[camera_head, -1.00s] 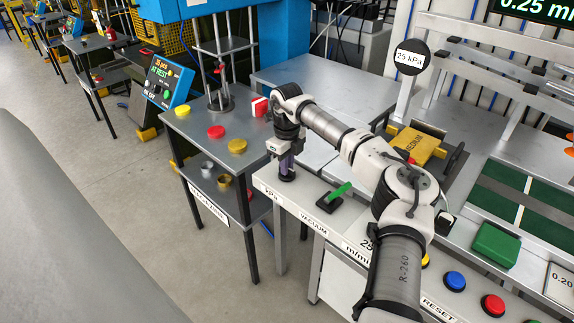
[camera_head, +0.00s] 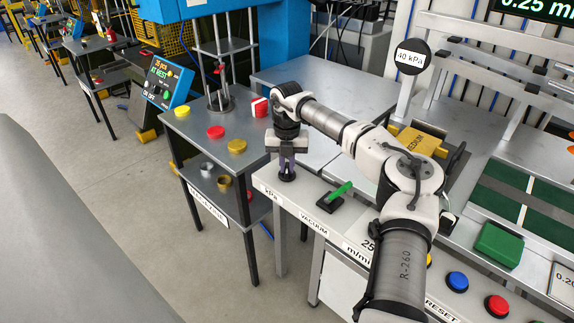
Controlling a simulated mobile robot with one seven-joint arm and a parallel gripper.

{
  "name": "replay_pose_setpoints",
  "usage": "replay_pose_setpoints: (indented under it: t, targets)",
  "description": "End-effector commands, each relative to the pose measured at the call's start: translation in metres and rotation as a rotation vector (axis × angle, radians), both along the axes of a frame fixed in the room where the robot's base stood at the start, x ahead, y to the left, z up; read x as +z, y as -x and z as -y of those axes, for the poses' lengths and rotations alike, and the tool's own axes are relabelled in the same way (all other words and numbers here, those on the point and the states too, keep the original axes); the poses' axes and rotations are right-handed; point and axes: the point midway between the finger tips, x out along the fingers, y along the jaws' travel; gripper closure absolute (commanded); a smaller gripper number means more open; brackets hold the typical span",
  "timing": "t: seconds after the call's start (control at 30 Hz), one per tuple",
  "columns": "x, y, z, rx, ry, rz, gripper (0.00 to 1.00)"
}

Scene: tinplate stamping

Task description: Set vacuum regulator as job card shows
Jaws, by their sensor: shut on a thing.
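My gripper (camera_head: 287,160) points down and is shut on the small dark knob (camera_head: 287,176) at the left end of the white bench front. A label reading kPa lies just in front of this knob, so it appears to be the vacuum regulator. The jaws cover the knob's upper part. A round black gauge (camera_head: 412,57) on a post at the upper right reads 40 kPa. A white card (camera_head: 562,288) at the right edge is cut off and shows 0.20; I cannot tell whether it is the job card.
A green lever (camera_head: 341,190) on a black base stands just right of the knob, above a VACUUM label. Blue and red push buttons (camera_head: 456,281) sit lower right. A grey table (camera_head: 190,125) with red and yellow round pieces stands left of the bench.

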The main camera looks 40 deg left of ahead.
Motion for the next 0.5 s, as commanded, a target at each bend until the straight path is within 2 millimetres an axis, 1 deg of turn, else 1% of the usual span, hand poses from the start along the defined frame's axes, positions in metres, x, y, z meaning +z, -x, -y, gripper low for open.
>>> replay_pose_setpoints:
  t: [0.2, 0.5]
  targets:
    - [0.0004, -0.0003, -0.0001, -0.166, -0.001, 0.001, 1.00]
    - [0.0007, -0.0005, -0.0001, -0.311, -0.001, 0.002, 1.00]
